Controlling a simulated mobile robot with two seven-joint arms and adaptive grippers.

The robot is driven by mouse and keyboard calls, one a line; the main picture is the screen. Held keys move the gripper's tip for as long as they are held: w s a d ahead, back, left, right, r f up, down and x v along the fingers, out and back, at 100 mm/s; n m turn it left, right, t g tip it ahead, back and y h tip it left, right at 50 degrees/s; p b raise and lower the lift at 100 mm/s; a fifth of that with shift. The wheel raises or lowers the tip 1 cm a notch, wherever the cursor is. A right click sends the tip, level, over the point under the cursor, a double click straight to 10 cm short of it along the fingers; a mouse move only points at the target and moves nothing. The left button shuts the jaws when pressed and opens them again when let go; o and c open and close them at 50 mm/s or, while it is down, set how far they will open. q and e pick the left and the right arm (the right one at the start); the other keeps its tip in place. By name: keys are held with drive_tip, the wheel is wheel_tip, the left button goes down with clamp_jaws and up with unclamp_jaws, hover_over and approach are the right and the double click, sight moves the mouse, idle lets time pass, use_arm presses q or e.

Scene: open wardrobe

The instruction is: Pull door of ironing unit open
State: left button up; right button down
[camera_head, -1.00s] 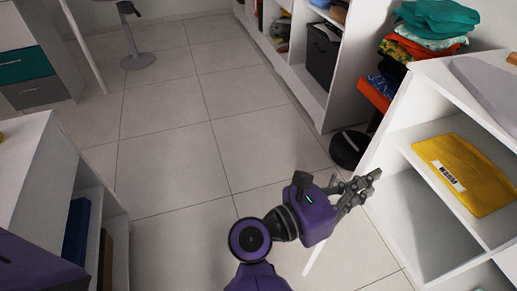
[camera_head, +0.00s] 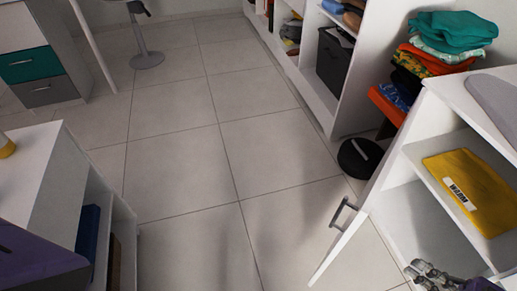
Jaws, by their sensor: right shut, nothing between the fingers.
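The ironing unit (camera_head: 412,152) is a white cabinet at the right, with an open front and a shelf. Its white door (camera_head: 341,244) stands ajar, swung out from the unit's front edge. A grey bar handle (camera_head: 339,212) is on the door's outer face. My right gripper (camera_head: 413,272) is at the bottom right, on the inner side of the door by the lower opening. It is shut and empty, apart from the handle, and partly cut off by the frame's lower edge. My left gripper is not in view.
A black round object (camera_head: 359,158) is on the floor near the door. Folded clothes (camera_head: 451,31) are stacked behind the unit. A low white cabinet (camera_head: 62,185) stands at the left. The tiled floor between is clear.

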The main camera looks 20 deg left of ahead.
drive_tip(key=p+x, duration=0.1)
drive_tip(key=x, duration=1.2)
drive_tip(key=shift+a+f, duration=0.2)
drive_tip(key=shift+a, duration=0.15)
drive_tip(key=shift+a+p, duration=0.15)
drive_tip(key=shift+p, duration=0.2)
